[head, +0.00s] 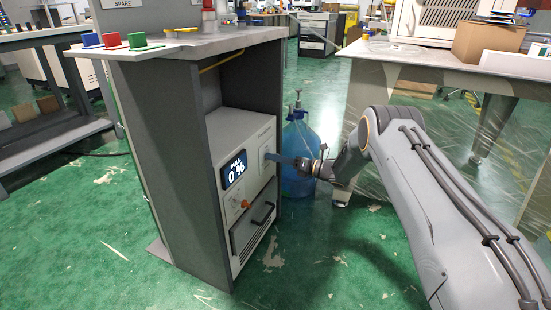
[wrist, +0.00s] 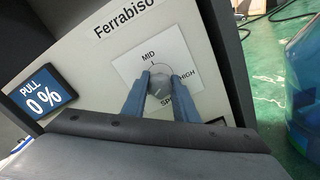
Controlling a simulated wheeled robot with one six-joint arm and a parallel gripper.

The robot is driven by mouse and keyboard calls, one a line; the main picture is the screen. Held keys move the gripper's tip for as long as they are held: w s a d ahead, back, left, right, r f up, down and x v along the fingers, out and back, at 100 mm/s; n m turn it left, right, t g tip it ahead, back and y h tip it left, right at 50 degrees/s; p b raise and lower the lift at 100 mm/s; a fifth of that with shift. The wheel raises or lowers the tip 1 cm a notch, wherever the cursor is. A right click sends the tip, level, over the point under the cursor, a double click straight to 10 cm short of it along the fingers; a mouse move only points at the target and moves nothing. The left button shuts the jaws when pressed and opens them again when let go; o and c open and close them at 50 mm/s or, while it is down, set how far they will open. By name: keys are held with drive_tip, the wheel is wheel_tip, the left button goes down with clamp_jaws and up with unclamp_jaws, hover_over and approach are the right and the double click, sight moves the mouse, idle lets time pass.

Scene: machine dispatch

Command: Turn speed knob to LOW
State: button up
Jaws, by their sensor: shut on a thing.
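The speed knob (wrist: 159,88) is a small round grey knob on a white label plate (wrist: 128,66) of the machine's front panel. MID and HIGH are readable around it; SPEED is partly covered, and LOW cannot be seen. My gripper (wrist: 161,80) is shut on the knob, with one blue finger on each side. A pale mark shows on the knob, but its exact setting is hard to read. In the head view my gripper (head: 285,160) reaches the panel from the right, level with the display (head: 235,170), which reads PULL 0%.
The machine (head: 227,127) sits inside a grey cabinet (head: 190,130). Below the display are an orange-red knob (head: 245,204) and a dark handle (head: 262,215). A blue water bottle (head: 299,140) stands close behind my gripper. Green floor in front is open.

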drive_tip(key=shift+n, duration=0.4)
drive_tip(key=o, duration=1.1)
drive_tip(key=shift+c, duration=0.2)
drive_tip(key=p+v, duration=0.2)
drive_tip(key=v, duration=0.6)
drive_tip(key=shift+a, duration=0.1)
